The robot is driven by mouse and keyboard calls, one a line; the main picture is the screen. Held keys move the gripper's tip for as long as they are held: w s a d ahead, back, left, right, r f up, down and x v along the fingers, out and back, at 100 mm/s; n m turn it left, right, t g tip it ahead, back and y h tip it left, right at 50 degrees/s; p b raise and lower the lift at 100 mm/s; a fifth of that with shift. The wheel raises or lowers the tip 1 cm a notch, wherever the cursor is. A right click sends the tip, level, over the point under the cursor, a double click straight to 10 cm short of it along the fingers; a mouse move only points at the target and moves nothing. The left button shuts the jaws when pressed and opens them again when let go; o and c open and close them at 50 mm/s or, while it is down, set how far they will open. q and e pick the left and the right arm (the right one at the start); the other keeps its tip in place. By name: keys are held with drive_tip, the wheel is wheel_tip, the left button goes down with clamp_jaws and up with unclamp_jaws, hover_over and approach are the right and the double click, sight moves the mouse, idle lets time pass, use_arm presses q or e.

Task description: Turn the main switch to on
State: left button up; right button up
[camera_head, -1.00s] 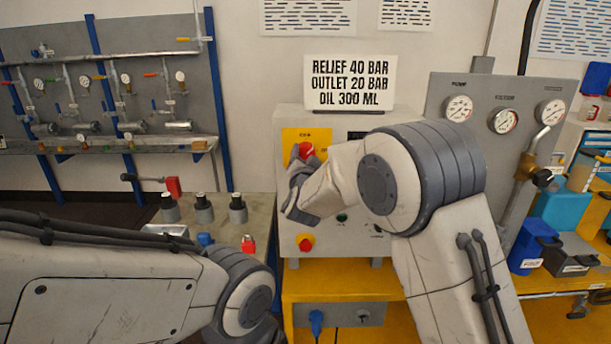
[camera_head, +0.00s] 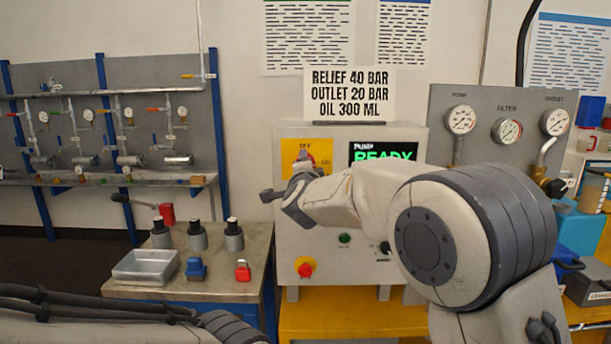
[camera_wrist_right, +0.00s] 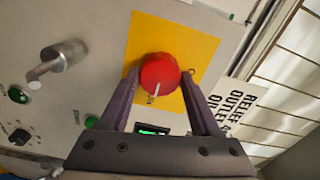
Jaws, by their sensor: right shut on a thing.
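The main switch is a red round knob (camera_wrist_right: 160,74) on a yellow plate (camera_wrist_right: 196,45). Its white mark points down in the right wrist view, towards the ON label at the plate's lower edge. In the head view the knob (camera_head: 304,158) is partly hidden by my right gripper (camera_head: 292,178). The right wrist view shows my right gripper (camera_wrist_right: 163,90) with one finger on each side of the knob, shut on it. The display (camera_head: 384,152) beside the plate is lit and reads PUMP READY. My left gripper is out of view.
The grey panel also carries a red emergency knob (camera_head: 305,268) and a green button (camera_head: 345,238). At left a bench holds a metal tray (camera_head: 146,266), a blue item (camera_head: 196,269), a red padlock (camera_head: 242,271) and several black-topped cylinders. Gauges (camera_head: 461,120) stand at right.

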idle(0.3)
drive_tip(key=o, duration=1.4)
drive_tip(key=s+b, duration=0.2)
drive_tip(key=s, duration=0.8)
drive_tip(key=shift+s, duration=0.25)
